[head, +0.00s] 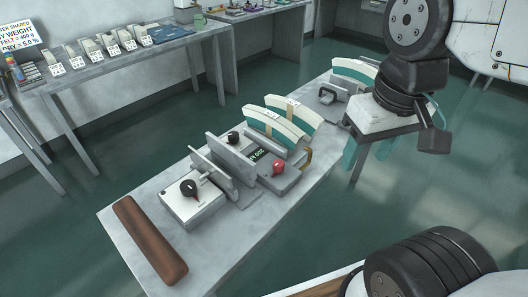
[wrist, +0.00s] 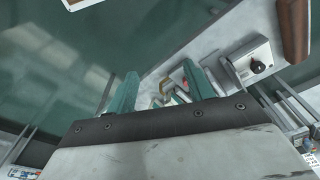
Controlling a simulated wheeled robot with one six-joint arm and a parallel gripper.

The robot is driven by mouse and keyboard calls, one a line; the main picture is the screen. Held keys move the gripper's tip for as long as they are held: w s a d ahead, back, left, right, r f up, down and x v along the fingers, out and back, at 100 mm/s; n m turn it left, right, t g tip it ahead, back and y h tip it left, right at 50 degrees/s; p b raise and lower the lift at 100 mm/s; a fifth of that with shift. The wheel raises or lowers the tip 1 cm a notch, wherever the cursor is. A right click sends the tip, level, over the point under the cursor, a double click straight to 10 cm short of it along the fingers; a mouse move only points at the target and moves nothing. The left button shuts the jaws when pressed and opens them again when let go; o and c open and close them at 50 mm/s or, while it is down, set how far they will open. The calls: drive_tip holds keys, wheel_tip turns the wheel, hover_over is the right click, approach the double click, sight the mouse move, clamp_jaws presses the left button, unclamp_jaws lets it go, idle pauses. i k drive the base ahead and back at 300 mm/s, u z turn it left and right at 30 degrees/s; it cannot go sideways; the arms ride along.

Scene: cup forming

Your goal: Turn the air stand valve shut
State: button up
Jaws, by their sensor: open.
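A light box with a black knob (head: 189,187) stands on the near part of the grey bench; the knob also shows in the wrist view (wrist: 258,66). A second black knob (head: 234,137) and a red knob (head: 278,167) sit on the units beyond it. I cannot tell for sure which is the air stand valve. My gripper (head: 350,156) is beyond the bench's right side, apart from the knobs. In the wrist view its teal fingers (wrist: 158,70) are apart with nothing held between them. The wrist partly hides the fingers in the head view.
A brown roll (head: 150,240) lies at the bench's near end. Curved white and teal pieces (head: 285,118) stand upright beyond the knobs, close to my arm. A side table (head: 130,62) with samples is at the back left. Green floor (head: 110,160) between is clear.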

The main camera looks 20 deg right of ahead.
sight(278, 165)
drive_tip(key=u, duration=1.25)
drive_tip(key=k, duration=0.55)
drive_tip(key=z, duration=1.35)
drive_tip(key=i, duration=0.5)
drive_tip(key=z, duration=0.05)
